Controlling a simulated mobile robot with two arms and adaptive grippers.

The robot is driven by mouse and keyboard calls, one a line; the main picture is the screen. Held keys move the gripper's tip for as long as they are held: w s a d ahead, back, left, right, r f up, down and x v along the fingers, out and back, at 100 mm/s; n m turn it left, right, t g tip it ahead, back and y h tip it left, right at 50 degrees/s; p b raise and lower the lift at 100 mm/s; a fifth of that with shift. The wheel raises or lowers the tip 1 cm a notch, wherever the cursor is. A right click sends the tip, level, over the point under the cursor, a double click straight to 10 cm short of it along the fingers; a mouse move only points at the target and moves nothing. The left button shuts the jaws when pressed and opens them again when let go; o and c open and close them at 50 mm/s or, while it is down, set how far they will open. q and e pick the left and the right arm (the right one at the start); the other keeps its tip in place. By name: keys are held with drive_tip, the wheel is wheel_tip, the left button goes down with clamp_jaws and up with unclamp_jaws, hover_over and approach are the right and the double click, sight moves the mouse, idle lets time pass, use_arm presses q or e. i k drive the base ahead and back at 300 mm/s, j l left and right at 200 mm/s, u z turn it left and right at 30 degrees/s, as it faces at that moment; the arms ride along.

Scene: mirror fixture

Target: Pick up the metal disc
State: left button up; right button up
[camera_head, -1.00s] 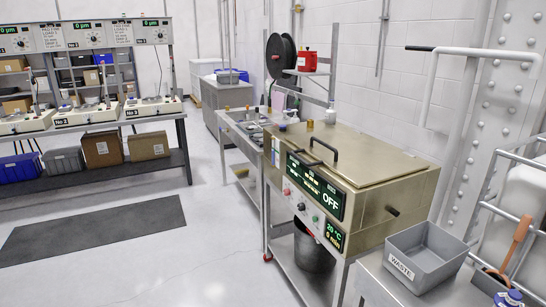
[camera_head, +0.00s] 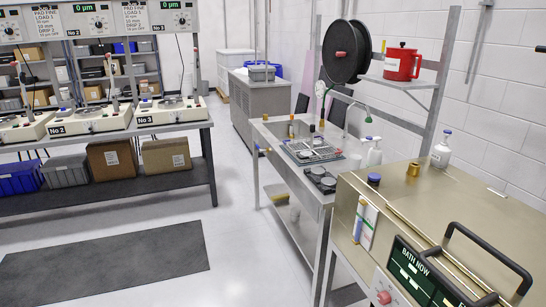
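I cannot single out the metal disc for certain. Small dark round pieces (camera_head: 322,178) sit at the near end of the sink bench, in the middle of the view, too small to tell what they are. Each polishing machine on the left bench has a round plate on top, such as the one on machine No 3 (camera_head: 172,101). Neither of my grippers is in view.
The sink bench (camera_head: 290,163) holds a wire rack (camera_head: 313,150). A brass-coloured bath cabinet (camera_head: 470,205) with a black handle stands at the near right. A red jug (camera_head: 402,64) is on a shelf. A dark mat (camera_head: 105,262) lies on the open floor.

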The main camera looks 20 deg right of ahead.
sight(320, 172)
drive_tip(key=i+j+z, duration=0.15)
drive_tip(key=i+z, duration=0.35)
drive_tip(key=i+j+z, duration=0.5)
drive_tip(key=i, duration=0.2)
drive_tip(key=i+j+z, duration=0.5)
